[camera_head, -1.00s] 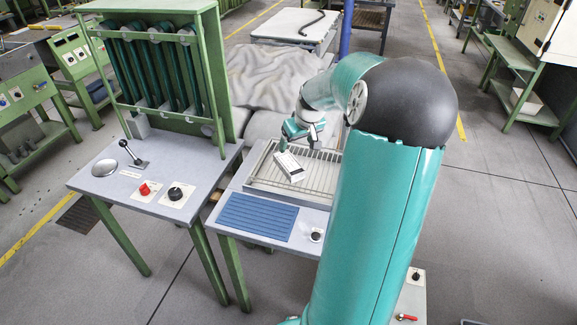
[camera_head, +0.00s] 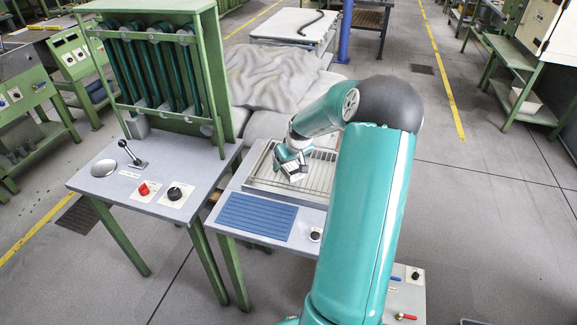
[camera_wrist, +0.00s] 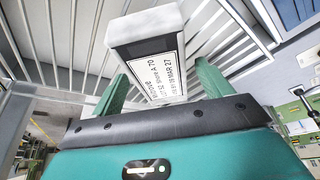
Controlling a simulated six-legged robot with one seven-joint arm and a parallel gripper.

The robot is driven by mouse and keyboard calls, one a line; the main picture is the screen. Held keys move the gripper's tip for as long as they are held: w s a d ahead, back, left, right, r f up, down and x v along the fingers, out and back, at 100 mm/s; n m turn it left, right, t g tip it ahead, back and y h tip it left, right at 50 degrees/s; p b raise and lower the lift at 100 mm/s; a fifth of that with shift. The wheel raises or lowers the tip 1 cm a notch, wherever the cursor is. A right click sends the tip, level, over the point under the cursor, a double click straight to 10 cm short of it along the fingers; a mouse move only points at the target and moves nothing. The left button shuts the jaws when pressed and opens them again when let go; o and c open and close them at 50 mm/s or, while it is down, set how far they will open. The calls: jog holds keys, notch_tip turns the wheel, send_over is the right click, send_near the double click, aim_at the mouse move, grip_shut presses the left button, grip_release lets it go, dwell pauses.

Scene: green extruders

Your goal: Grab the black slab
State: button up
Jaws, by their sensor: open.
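My gripper also shows in the wrist view (camera_wrist: 162,72), open, with one green finger on each side of the slab's labelled part. I cannot tell whether either finger touches it.
The rack sits in a shallow tray (camera_head: 262,183) on the bench. A blue ribbed mat (camera_head: 256,216) and a small dark cup (camera_head: 315,234) are in front of it. A green-framed machine table (camera_head: 105,182) with a lever and knobs stands to the left.

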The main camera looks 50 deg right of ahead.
jog(key=c, duration=1.3)
jog(key=shift+c, duration=0.2)
jog(key=shift+r, duration=0.1)
jog(key=shift+r, duration=0.4)
notch_tip(320, 180, up, 2)
jog(key=shift+r, duration=0.1)
jog(key=s+a+r, duration=0.6)
jog(key=a+r, duration=0.3)
jog(key=a, duration=0.3)
jog(key=shift+s+a+r, duration=0.2)
jog(key=shift+s+r, duration=0.1)
jog(key=shift+r, duration=0.1)
